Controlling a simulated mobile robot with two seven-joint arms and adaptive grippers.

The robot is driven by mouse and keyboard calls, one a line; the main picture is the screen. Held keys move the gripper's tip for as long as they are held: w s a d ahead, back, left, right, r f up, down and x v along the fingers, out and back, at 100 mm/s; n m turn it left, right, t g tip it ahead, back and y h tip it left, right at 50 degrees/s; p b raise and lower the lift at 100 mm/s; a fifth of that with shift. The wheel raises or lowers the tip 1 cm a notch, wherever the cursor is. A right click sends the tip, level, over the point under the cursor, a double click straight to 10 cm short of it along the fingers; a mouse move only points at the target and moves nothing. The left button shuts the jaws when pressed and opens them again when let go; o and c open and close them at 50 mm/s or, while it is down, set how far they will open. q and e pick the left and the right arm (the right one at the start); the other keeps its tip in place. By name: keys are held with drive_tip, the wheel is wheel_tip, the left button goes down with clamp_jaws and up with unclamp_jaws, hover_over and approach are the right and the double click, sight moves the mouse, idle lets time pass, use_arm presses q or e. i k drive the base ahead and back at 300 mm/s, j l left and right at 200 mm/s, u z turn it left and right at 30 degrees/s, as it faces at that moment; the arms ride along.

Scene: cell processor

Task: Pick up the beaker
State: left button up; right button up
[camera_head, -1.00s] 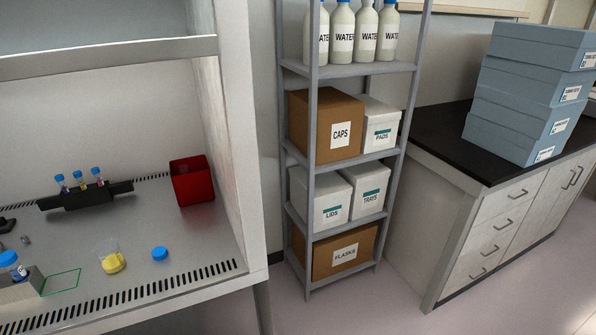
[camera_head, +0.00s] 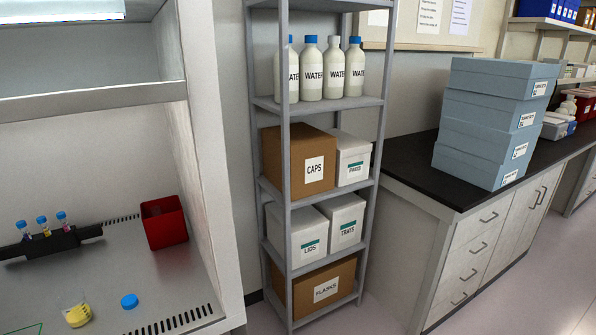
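The beaker (camera_head: 77,315) is a small clear vessel with yellow liquid. It stands on the metal work surface of the hood at the lower left of the head view. A blue cap (camera_head: 129,301) lies just to its right, apart from it. Neither of my grippers shows in the head view.
A black rack (camera_head: 52,242) with blue-capped tubes and a red bin (camera_head: 164,222) stand farther back in the hood (camera_head: 170,270). A grey shelf (camera_head: 290,197) with boxes and water bottles stands to the right. A black-topped counter (camera_head: 424,180) holds stacked blue boxes (camera_head: 490,125). Floor shows at the lower right.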

sight(73, 304)
drive_tip(key=u, duration=1.5)
drive_tip(key=l+u, duration=0.15)
drive_tip(key=l, duration=1.25)
drive_tip(key=i, duration=0.05)
